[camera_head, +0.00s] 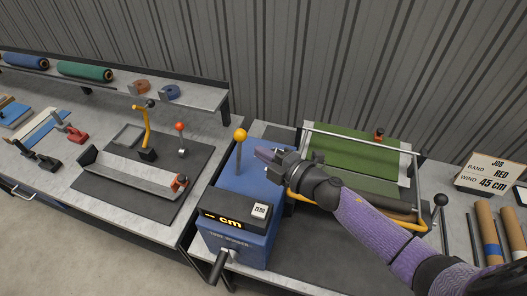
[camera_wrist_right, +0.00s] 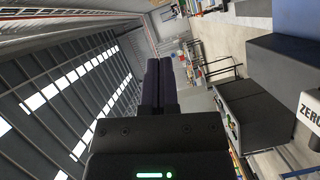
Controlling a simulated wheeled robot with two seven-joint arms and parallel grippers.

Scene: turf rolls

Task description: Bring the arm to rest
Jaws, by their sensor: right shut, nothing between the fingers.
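My right gripper (camera_head: 266,155) hangs above the blue winder box in the head view, beside the lever with the yellow ball knob (camera_head: 240,135). Its arm comes in from the lower right. The gripper is shut and empty; in the right wrist view its two dark fingers (camera_wrist_right: 160,85) lie together. The blue winder (camera_head: 238,190) has a display reading "-- cm" (camera_head: 225,217) and a crank handle (camera_head: 218,266) at its front. My left gripper is not in view.
A green turf sheet (camera_head: 350,148) lies in a frame right of the winder. A left bench holds a tray (camera_head: 133,171), a yellow lever (camera_head: 146,127) and a red-knobbed lever (camera_head: 180,128).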

